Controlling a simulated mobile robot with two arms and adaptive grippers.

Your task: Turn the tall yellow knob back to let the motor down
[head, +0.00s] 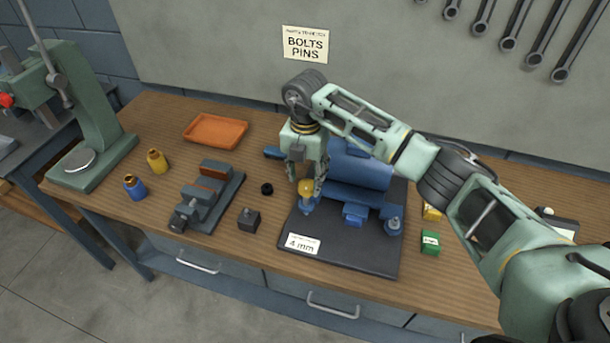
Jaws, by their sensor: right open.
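The tall yellow knob (306,188) stands at the left front of the blue motor (356,170). The motor sits on a dark base plate (345,250) with a 4 mm label. My right gripper (306,184) points down at the knob, its fingers open, one on each side of the knob's top. I cannot tell whether they touch it. My arm hides part of the motor's right and back. My left gripper is not in view.
A grey vise (206,198), a small dark block (249,220) and a black ring (267,188) lie left of the plate. An orange tray (215,131), blue and yellow bottles (134,186) and a green press (90,110) stand farther left. A green box (430,242) is at right.

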